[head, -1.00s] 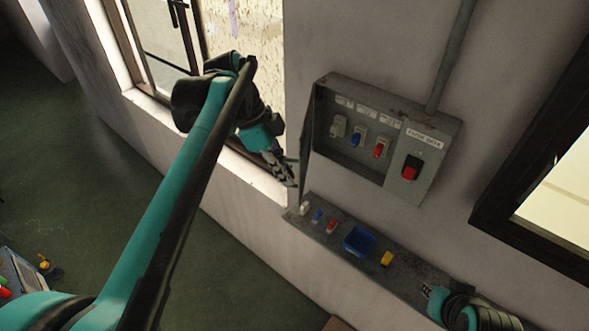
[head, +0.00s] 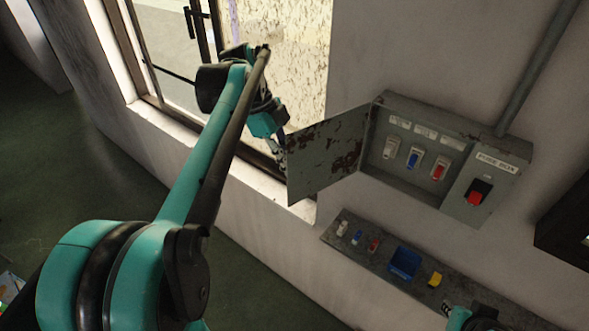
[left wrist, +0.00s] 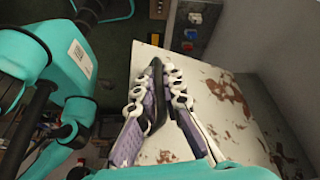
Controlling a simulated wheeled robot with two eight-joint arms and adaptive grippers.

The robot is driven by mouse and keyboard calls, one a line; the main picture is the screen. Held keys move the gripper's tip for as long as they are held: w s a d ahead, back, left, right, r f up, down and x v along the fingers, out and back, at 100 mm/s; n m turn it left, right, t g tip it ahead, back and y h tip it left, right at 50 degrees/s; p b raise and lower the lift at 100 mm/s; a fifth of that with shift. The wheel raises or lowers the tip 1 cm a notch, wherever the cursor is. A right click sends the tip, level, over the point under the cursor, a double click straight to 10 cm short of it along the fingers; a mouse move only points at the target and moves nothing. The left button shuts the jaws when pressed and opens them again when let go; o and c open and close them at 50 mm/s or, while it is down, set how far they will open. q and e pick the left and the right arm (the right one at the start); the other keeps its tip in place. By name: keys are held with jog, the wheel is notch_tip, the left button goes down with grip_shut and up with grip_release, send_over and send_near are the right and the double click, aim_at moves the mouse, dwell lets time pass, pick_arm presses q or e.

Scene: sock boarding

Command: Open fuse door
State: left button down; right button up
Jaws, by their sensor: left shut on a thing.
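The fuse box (head: 420,150) is mounted on the wall in the head view. Its rust-spotted door (head: 325,155) hangs from the box's left side and stands swung wide out to the left. The inside, with several white, blue and red fuses, is exposed. My left gripper (head: 281,150) is at the door's outer left edge, shut on the door; the exact grip is partly hidden. In the left wrist view, my left gripper's fingers (left wrist: 165,85) lie against the pale, rusty door face (left wrist: 225,95). My right gripper (head: 449,309) is at the bottom right, partly cut off, with its finger gap unclear.
A grey ledge (head: 382,283) below the box holds small white, blue and red fuses, a blue bin (head: 404,263) and a yellow block (head: 435,279). A red switch (head: 477,191) is on the box's right panel. A window (head: 270,60) is behind my left arm.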

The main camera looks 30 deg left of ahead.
pick_arm(q)
jog(key=shift+w+a+m+g, duration=0.3)
jog(key=shift+w+a+m, duration=0.5)
jog(key=shift+w+a, duration=0.3)
jog(key=shift+s, duration=0.1)
jog(key=c, duration=1.6)
grip_release()
jog(key=shift+c, duration=0.2)
jog(key=shift+s+a, duration=0.1)
jog(key=shift+a, duration=0.05)
jog(key=shift+r, duration=0.15)
jog(key=v, duration=1.1)
jog(key=shift+a+r, duration=0.25)
jog(key=shift+r, duration=0.1)
